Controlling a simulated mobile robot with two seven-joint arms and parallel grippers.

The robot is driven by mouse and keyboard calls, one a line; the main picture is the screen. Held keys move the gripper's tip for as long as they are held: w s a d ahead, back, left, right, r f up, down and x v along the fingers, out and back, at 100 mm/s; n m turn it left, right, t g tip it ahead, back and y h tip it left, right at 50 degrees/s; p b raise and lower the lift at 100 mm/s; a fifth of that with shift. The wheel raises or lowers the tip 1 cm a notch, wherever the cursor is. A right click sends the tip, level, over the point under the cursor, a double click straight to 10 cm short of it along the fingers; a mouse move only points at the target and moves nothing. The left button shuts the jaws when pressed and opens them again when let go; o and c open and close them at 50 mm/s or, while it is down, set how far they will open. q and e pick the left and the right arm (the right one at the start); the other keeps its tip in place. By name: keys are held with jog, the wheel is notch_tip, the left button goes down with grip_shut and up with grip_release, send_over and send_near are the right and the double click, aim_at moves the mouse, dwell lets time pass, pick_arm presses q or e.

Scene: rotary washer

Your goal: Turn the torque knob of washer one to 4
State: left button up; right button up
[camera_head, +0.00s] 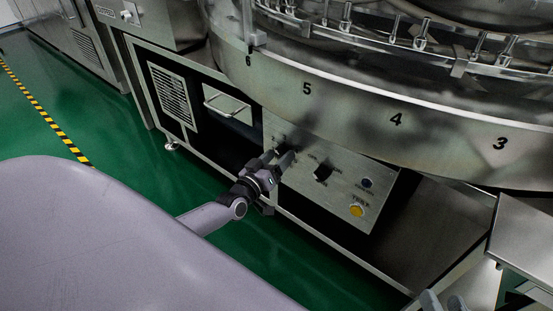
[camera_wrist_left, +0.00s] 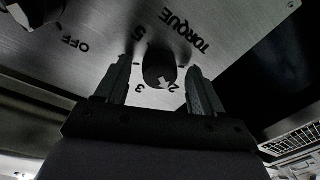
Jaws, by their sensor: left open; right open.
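The torque knob (camera_wrist_left: 159,64) is black and round, on a metal panel marked TORQUE. In the left wrist view its white arrow lies close to the 2 on the dial; a 3 and a 5 also show. My left gripper (camera_wrist_left: 160,72) is open, with one finger on each side of the knob; I cannot tell whether they touch it. In the head view the left gripper (camera_head: 286,156) is at the control panel (camera_head: 300,190) and largely hides this knob. My right gripper (camera_head: 444,301) is open at the bottom edge, away from the panel.
The large round rim (camera_head: 340,105), numbered 3 to 6, overhangs the panel. Green floor (camera_head: 40,125) is clear at the left.

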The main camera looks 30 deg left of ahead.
pick_arm(q)
jog(key=c, duration=1.1)
jog(key=shift+o, duration=0.2)
